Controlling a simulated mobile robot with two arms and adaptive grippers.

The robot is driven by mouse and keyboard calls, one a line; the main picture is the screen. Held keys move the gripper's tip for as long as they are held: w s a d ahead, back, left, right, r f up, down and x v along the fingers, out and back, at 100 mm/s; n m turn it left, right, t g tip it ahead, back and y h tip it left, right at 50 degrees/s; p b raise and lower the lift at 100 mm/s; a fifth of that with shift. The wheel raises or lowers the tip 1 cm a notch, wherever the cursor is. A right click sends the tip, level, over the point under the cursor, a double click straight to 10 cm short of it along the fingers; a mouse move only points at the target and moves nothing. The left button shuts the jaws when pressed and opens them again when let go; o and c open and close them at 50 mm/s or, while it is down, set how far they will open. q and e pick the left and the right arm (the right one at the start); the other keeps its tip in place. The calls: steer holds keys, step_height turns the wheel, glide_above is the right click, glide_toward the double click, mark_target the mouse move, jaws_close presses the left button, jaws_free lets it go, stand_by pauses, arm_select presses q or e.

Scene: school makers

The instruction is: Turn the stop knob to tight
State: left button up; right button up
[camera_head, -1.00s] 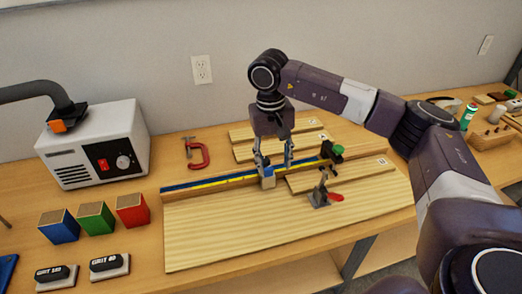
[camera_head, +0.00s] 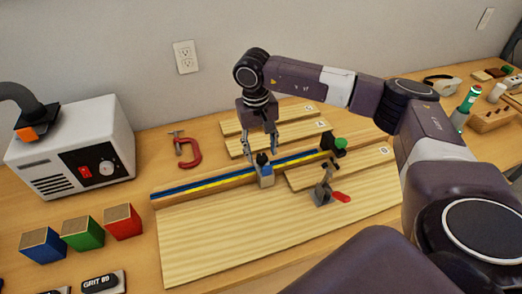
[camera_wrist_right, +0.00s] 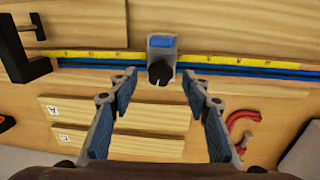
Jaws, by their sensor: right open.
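The stop (camera_head: 266,180) is a small grey block with a blue face on the blue rail with a yellow scale. Its black knob (camera_head: 262,159) stands on top; in the wrist view the knob (camera_wrist_right: 160,73) is on the block's near side. My right gripper (camera_head: 260,149) points down over the stop, open. In the wrist view its fingertips (camera_wrist_right: 159,82) lie on either side of the knob with gaps, not visibly touching it. I cannot read any tight marking. My left gripper is not in view.
A toggle clamp (camera_head: 323,190) with a red handle and a green-knobbed end piece (camera_head: 339,144) stand right of the stop. A red C-clamp (camera_head: 187,153) lies behind left. Loose boards (camera_head: 272,136) lie behind the rail.

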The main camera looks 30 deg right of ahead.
steer(key=shift+f, duration=0.6)
steer(key=shift+w+f, duration=0.15)
steer(key=shift+f, duration=0.3)
steer(key=c, duration=1.1)
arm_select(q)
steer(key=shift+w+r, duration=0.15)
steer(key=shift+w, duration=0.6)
arm_select(e)
steer(key=shift+c, duration=0.3)
